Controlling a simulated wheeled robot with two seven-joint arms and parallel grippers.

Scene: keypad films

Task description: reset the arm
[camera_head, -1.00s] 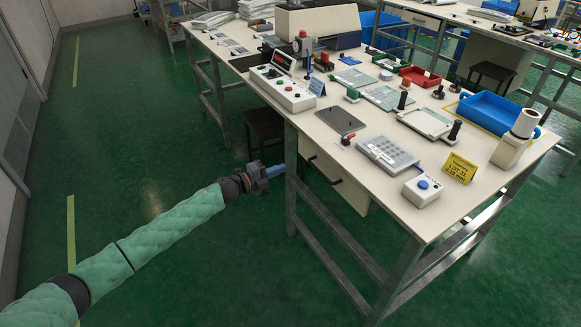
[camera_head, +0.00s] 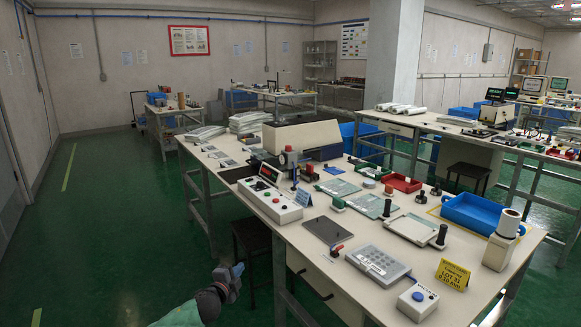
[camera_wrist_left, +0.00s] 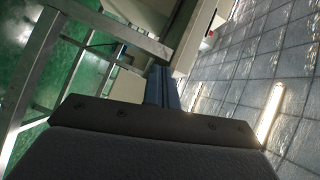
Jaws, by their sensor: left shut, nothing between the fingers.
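My left arm, in a green padded sleeve, comes in at the bottom of the head view. Its left gripper (camera_head: 238,271) is low, in front of the workbench's left side and below the bench top. Its blue fingers are together and hold nothing. In the left wrist view the blue fingers (camera_wrist_left: 163,88) show closed, with the bench's legs and underside beyond them. My right gripper is not in view.
The workbench (camera_head: 275,232) carries a control box (camera_head: 270,201), a keypad (camera_head: 378,264), a white button box (camera_head: 417,300), a yellow sign (camera_head: 452,274) and a blue tray (camera_head: 482,214). A stool (camera_head: 252,240) stands under its left side. The green floor (camera_head: 110,230) at left is clear.

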